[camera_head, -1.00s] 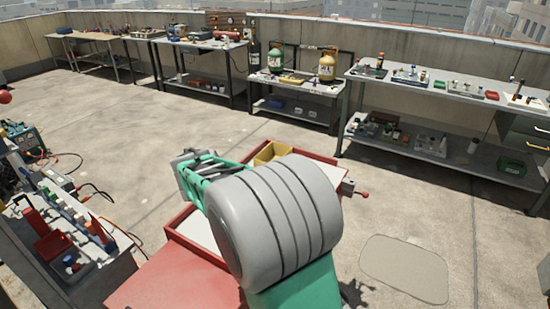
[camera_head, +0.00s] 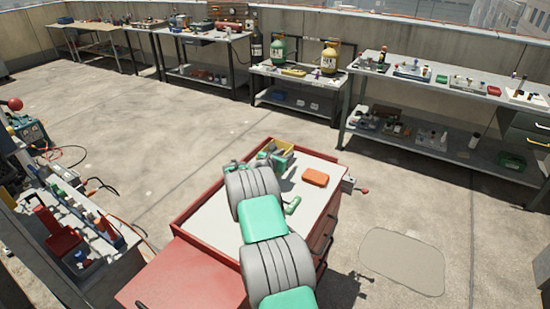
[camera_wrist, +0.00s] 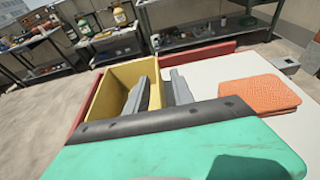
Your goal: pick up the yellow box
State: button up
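The yellow box (camera_head: 285,147) is an open-topped bin at the far edge of the red-rimmed cart top (camera_head: 212,208). It is partly hidden behind my gripper (camera_head: 272,158) in the head view. In the wrist view the yellow box (camera_wrist: 101,95) is at left centre, its opening facing up. My gripper (camera_wrist: 160,85) is open. Its left grey finger reaches into the box, and its right finger is outside, so the box's right wall lies between them. Gaps show beside that wall; I cannot tell whether either finger touches it.
An orange textured block (camera_wrist: 258,93) lies on the cart right of my gripper; it also shows in the head view (camera_head: 315,177). A small green item (camera_head: 293,205) is beside my arm. A workbench (camera_head: 450,80) stands behind at right. Floor around the cart is open.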

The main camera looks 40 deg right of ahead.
jog(key=shift+w+d+f, duration=0.1)
jog(key=shift+d, duration=0.15)
grip_shut()
dwell(1.3)
